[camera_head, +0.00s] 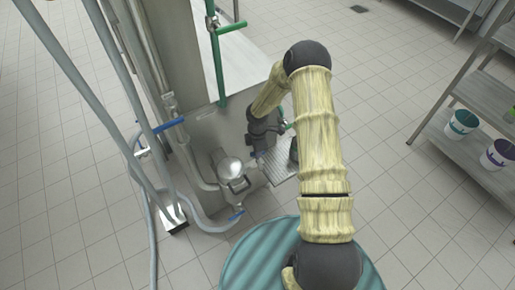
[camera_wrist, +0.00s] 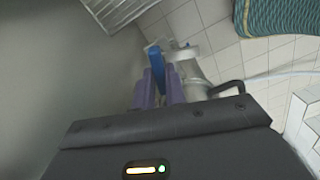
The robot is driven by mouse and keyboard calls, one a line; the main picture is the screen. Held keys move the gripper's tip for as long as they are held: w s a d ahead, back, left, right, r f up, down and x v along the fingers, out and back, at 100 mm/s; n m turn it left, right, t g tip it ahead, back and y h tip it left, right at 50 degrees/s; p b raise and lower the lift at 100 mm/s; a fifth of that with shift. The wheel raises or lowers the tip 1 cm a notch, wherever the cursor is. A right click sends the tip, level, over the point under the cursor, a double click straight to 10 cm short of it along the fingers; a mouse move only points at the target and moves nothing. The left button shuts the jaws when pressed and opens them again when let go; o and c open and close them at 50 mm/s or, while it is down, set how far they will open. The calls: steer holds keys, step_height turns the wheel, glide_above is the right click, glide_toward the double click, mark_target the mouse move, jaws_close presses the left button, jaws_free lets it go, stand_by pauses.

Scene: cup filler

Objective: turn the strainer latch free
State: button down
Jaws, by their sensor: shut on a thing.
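The strainer (camera_head: 231,168) is a steel pot-shaped body with a dark handle, low beside the machine's steel panel. It is partly in the wrist view (camera_wrist: 197,88), right of my fingers. In the wrist view a blue lever, which I take as the strainer latch (camera_wrist: 156,58), stands between the two purple fingers of my gripper (camera_wrist: 161,82). My gripper is shut on it, and the blue end sticks out past the fingertips. In the head view my fingers are hard to make out among the dark wrist parts near the strainer.
A perforated steel tray (camera_head: 284,160) lies close to my wrist. A green-handled pipe (camera_head: 217,60) rises behind. Grey hoses (camera_head: 150,215) run at left. A shelf (camera_head: 470,150) with buckets stands at right, with clear tiled floor before it.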

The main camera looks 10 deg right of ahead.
steer(key=shift+d+n+p, duration=0.2)
steer(key=shift+n+p, duration=0.2)
steer(key=shift+n, duration=1.3)
steer(key=c, duration=1.4)
jaws_free()
steer(key=shift+a, duration=0.1)
steer(key=shift+c, duration=0.2)
step_height(320, 180, up, 18)
steer(key=shift+f+b, duration=0.25)
steer(key=shift+b, duration=0.15)
